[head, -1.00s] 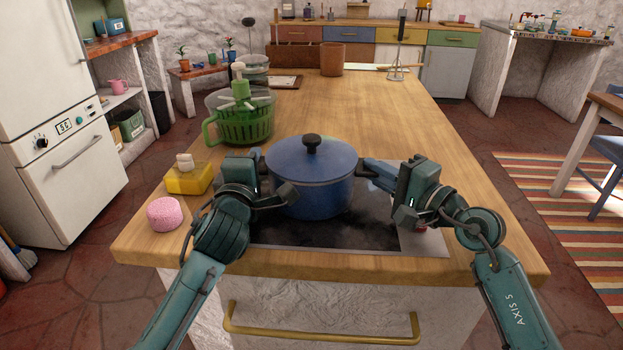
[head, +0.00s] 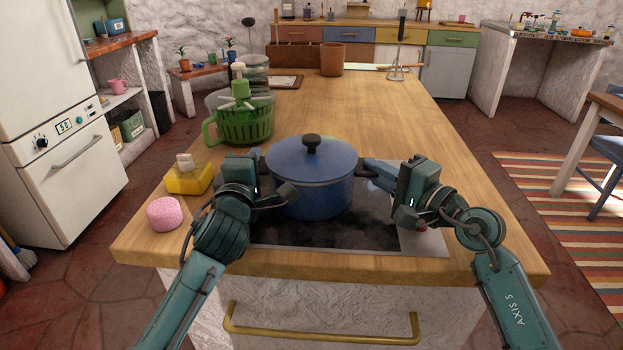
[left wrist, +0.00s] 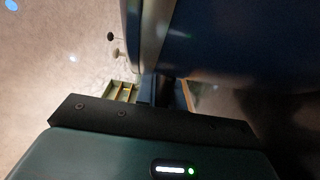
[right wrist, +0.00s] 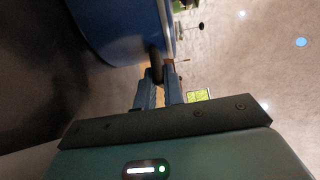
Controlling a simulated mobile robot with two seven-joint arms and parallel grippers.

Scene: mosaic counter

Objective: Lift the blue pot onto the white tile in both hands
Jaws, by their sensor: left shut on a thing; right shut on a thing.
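The blue pot (head: 312,192), with its lid and dark knob on, is upright over the black hob (head: 300,236) at the counter's front. I cannot tell whether its base touches the hob. My left gripper (head: 264,172) is shut on the pot's left handle, which it mostly hides. My right gripper (head: 372,176) is shut on the right handle; the dark handle (right wrist: 156,68) shows between the fingers in the right wrist view. The pot wall (left wrist: 220,40) fills the upper right of the left wrist view. The white tile (head: 428,244) lies right of the hob, partly hidden by my right gripper.
A pink sponge-like cylinder (head: 164,214) and a yellow box (head: 189,180) stand left of my left gripper. A green salad spinner (head: 241,118) stands behind them. A small red thing (head: 422,228) shows beneath my right gripper. The counter behind the pot is mostly clear.

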